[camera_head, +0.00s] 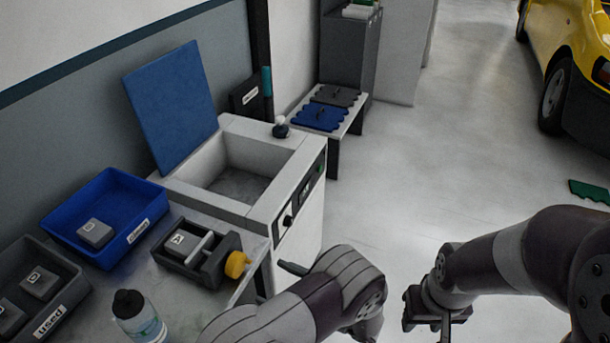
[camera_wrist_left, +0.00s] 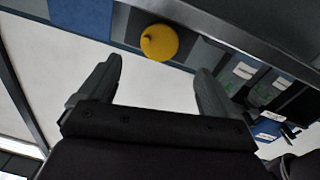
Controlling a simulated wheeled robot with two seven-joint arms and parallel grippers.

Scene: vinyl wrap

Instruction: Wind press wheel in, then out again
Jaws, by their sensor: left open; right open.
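The press (camera_head: 195,254) is a dark tray-like frame on the worktop, with a grey block marked A and a pale bar inside it. Its yellow wheel (camera_head: 237,264) is on its right end, near the worktop's edge. In the left wrist view the yellow wheel (camera_wrist_left: 159,42) is beyond and between the fingertips, not touched. My left gripper (camera_wrist_left: 158,70) is open and empty. In the head view one dark finger of the left gripper (camera_head: 292,268) shows right of the wheel; my arm hides the rest. My right gripper (camera_head: 428,312) is empty over the floor at lower right.
A blue bin (camera_head: 75,204) and a grey "used" bin (camera_head: 75,288) hold marked blocks. A bottle (camera_head: 138,318) stands in front of the press. A white cabinet with an open blue lid (camera_head: 172,100) stands behind.

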